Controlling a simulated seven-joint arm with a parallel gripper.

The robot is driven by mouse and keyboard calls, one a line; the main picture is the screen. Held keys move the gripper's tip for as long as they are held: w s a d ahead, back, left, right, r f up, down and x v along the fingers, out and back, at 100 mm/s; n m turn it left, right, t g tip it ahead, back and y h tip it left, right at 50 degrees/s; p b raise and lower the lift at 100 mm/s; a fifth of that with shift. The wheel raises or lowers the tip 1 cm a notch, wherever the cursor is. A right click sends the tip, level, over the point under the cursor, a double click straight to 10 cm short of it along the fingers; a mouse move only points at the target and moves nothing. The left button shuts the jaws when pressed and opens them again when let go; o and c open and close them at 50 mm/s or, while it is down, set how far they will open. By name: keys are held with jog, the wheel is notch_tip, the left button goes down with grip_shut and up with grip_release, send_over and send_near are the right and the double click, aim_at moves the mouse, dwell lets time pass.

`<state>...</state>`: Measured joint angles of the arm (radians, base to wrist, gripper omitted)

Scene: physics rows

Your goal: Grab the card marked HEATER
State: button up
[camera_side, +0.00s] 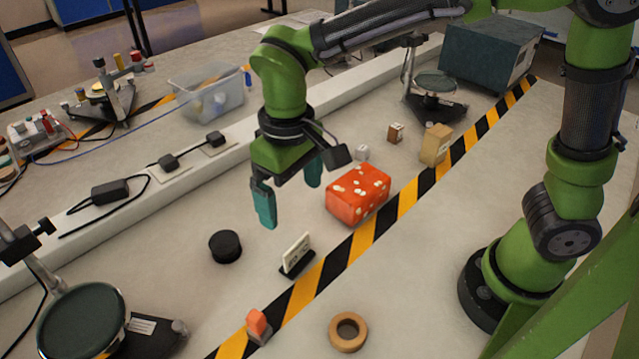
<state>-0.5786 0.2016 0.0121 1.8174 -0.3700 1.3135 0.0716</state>
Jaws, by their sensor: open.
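A small white card (297,249) stands upright in a dark base on the bench, beside the yellow-black tape. It has dark marks, too small to read, so I cannot tell whether it says HEATER. My gripper (289,197) is open, with two teal fingers pointing down. It hangs above the bench, up and slightly left of the card in the picture, apart from it. Nothing shows between the fingers.
A red block with pale spots (358,194) stands right of my gripper. A black puck (225,246) lies left of the card. An orange-and-grey piece (258,326) and a tan ring (348,332) lie nearer the front. Small blocks (436,144) stand farther back.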

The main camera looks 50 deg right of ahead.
aim_at(296, 244)
jog(key=f, duration=1.1)
jog(key=shift+d, duration=0.2)
jog(key=f, duration=0.5)
jog(key=shift+w+d+f, duration=0.2)
jog(key=shift+w+f, duration=0.1)
jog(key=shift+w, duration=0.05)
jog(key=c, duration=1)
jog(key=shift+r, duration=0.2)
